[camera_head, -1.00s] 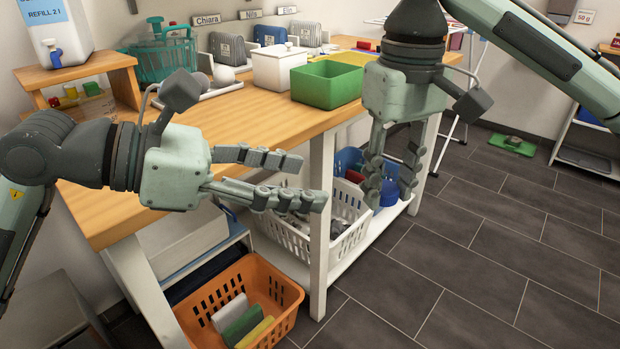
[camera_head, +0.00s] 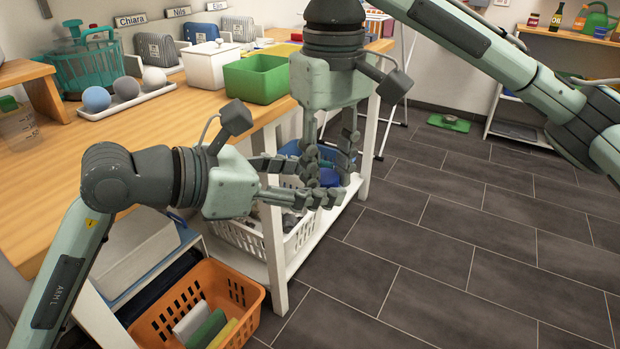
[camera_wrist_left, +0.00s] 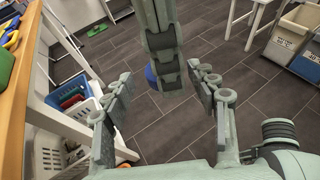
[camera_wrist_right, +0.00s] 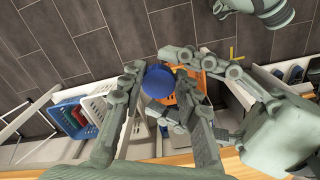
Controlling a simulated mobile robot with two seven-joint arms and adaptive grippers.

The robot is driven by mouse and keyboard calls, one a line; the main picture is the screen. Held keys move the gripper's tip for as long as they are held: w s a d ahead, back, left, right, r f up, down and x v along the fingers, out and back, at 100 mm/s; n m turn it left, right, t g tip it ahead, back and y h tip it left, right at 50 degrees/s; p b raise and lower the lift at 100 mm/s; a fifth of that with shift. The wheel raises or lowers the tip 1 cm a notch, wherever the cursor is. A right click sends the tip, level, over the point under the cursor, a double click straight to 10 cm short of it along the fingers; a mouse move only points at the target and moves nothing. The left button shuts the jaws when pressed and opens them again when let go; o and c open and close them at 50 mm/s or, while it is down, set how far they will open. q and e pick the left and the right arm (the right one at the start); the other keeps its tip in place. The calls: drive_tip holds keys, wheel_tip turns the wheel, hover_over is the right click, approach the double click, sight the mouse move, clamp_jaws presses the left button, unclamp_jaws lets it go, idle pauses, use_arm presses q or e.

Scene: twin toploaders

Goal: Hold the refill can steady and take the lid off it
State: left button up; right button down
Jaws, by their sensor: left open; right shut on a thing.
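The refill can (camera_head: 329,176) is blue and mostly hidden by fingers in the head view. Its round blue top (camera_wrist_right: 158,80) shows in the right wrist view. A bit of blue (camera_wrist_left: 150,76) shows behind my right gripper in the left wrist view. My right gripper (camera_head: 327,183) points down and is shut on the can, in front of the bench. My left gripper (camera_head: 322,178) comes in from the left with its fingers apart, level with the can. Its fingers (camera_wrist_right: 172,76) lie close to the blue top; I cannot tell whether they touch it.
The wooden bench (camera_head: 150,135) with its white legs stands on the left. A white basket (camera_head: 297,238) sits on its lower shelf and an orange basket (camera_head: 250,290) stands below. A green bin (camera_head: 255,80) and white box (camera_head: 208,68) are on top.

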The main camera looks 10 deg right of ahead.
use_arm(q)
drive_tip(key=shift+c, duration=0.4)
drive_tip(key=c, duration=1)
drive_tip(key=shift+w+a, duration=0.1)
drive_tip(key=shift+w, duration=0.05)
drive_tip(key=shift+c, duration=0.6)
use_arm(e)
drive_tip(key=c, duration=1)
unclamp_jaws()
use_arm(q)
drive_tip(key=shift+f, duration=0.1)
use_arm(e)
drive_tip(key=shift+r, duration=0.1)
